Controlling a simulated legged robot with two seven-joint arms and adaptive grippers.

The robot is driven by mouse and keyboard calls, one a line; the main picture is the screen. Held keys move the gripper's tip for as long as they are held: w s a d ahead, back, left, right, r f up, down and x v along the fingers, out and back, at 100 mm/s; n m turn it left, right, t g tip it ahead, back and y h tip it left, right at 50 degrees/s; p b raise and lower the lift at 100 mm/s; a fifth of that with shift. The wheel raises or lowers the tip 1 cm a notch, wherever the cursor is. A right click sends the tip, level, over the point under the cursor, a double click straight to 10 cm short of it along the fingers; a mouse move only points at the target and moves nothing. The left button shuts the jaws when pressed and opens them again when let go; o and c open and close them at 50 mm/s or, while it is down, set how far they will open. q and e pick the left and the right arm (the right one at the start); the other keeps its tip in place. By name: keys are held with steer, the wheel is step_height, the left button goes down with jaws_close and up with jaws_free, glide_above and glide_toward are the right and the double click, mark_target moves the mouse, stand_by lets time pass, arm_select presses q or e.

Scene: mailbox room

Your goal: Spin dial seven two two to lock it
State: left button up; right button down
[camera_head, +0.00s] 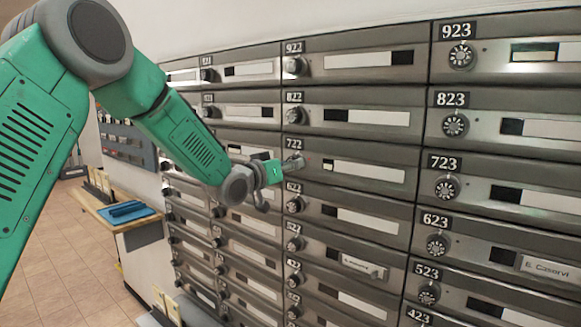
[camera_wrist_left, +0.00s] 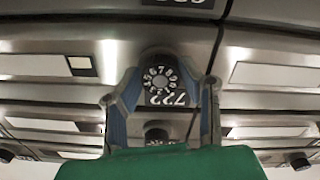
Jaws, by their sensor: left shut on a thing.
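The 722 mailbox door (camera_head: 360,173) is in the middle column of the mailbox wall, with its label (camera_head: 294,143) above my left gripper (camera_head: 293,163). The gripper is at the door's left end and hides its dial in the head view. In the left wrist view, the round numbered 722 dial (camera_wrist_left: 160,77) lies between the two blue-lined fingers of my left gripper (camera_wrist_left: 164,88), with the upside-down 722 label just below it. The fingers are shut on the dial. My right gripper is in neither view.
Neighbouring dials sit close by, such as 822 (camera_head: 295,114) above and 622 (camera_head: 295,205) below. The 723 dial (camera_head: 447,187) is to the right. A wooden counter (camera_head: 113,214) with a blue tray (camera_head: 127,210) stands at the left.

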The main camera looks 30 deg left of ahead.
arm_select(q)
steer(key=shift+f+m+b, duration=0.2)
steer(key=shift+m+b, duration=6.4)
steer(key=shift+m, duration=2.1)
steer(key=shift+f+m+b, duration=0.15)
steer(key=shift+m+b, duration=6.45)
steer(key=shift+m, duration=2.1)
